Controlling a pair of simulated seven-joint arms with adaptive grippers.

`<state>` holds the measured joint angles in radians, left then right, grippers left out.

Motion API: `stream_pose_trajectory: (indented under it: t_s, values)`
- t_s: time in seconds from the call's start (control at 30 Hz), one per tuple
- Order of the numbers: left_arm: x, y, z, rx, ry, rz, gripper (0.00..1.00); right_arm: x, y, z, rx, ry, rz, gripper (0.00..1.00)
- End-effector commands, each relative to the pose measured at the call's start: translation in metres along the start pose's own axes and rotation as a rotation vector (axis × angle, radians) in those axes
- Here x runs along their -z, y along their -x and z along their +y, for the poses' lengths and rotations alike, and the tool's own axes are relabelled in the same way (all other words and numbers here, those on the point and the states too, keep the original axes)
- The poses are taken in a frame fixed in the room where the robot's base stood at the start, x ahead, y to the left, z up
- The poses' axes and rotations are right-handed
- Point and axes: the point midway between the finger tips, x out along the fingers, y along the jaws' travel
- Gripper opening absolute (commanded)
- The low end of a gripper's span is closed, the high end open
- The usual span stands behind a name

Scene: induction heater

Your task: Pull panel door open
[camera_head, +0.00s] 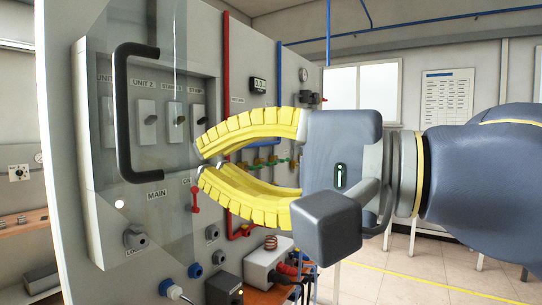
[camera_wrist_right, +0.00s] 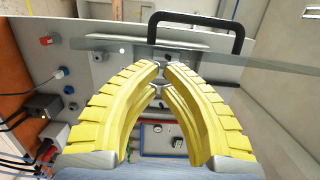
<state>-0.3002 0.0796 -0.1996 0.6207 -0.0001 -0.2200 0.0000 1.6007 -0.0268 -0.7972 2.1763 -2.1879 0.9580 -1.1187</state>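The panel door (camera_head: 178,60) is a clear pane with a black handle (camera_head: 124,115) on its outer face. It appears to stand partly open in front of the recessed grey switch panel (camera_head: 205,75). In the right wrist view the pane (camera_wrist_right: 255,57) crosses above the fingertips, with the handle (camera_wrist_right: 205,20) beyond it. My right gripper (camera_head: 202,155) has yellow curved fingers whose tips come nearly together, with nothing visible between them. The tips are on the side of the pane away from the handle; I cannot tell whether they touch it. My left gripper is not in view.
Switches, a red lever (camera_head: 194,196) and a blue knob (camera_head: 195,271) sit on the panel front. Small boxes with cables (camera_head: 265,262) stand below. Open floor lies at the right.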

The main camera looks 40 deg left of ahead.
Motion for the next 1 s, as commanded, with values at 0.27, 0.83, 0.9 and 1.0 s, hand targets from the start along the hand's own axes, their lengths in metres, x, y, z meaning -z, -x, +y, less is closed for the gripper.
stream_pose_trajectory:
  t_s: [0.27,0.83,0.9,1.0]
  values:
    - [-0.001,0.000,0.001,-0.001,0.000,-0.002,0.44,-0.012,-0.008,0.000,0.000,0.001,-0.021,0.00]
    - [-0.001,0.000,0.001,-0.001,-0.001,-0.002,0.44,-0.001,-0.003,0.000,0.001,-0.001,-0.014,0.00]
    - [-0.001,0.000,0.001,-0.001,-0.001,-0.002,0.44,0.008,0.000,0.000,0.000,-0.002,-0.011,0.00]
    - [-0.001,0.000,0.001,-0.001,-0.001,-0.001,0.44,0.024,0.007,0.000,0.001,-0.003,-0.004,0.00]
